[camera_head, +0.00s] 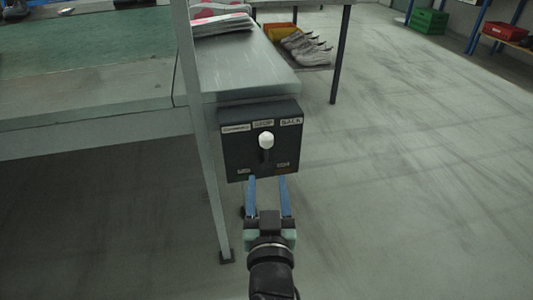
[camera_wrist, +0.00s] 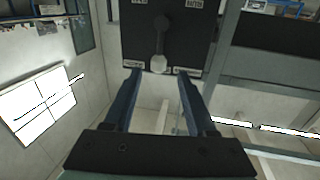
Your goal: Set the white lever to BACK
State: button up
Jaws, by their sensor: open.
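The white lever (camera_head: 266,140) stands upright at the middle of a black control box (camera_head: 238,152), below the label that seems to read STOP. The BACK label (camera_head: 291,122) is to its right and another label, seemingly FORWARD, to its left. My gripper (camera_head: 268,180) is open and empty, its two blue fingers pointing at the lower part of the box. In the wrist view the lever's pale knob (camera_wrist: 158,64) shows between the fingertips, with a gap on each side. I cannot tell how far the tips are from the box face.
The box hangs on the end of a grey-green conveyor table (camera_head: 250,75), beside a table leg (camera_head: 200,130). Pink and white flat items (camera_head: 222,22) lie on the table. Shoes (camera_head: 306,46) rest on a shelf behind.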

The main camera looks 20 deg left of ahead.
aim_at(266, 149)
jog(key=x, duration=0.9)
jog(key=shift+w+b, duration=0.3)
grip_shut()
jog(key=shift+r, duration=0.1)
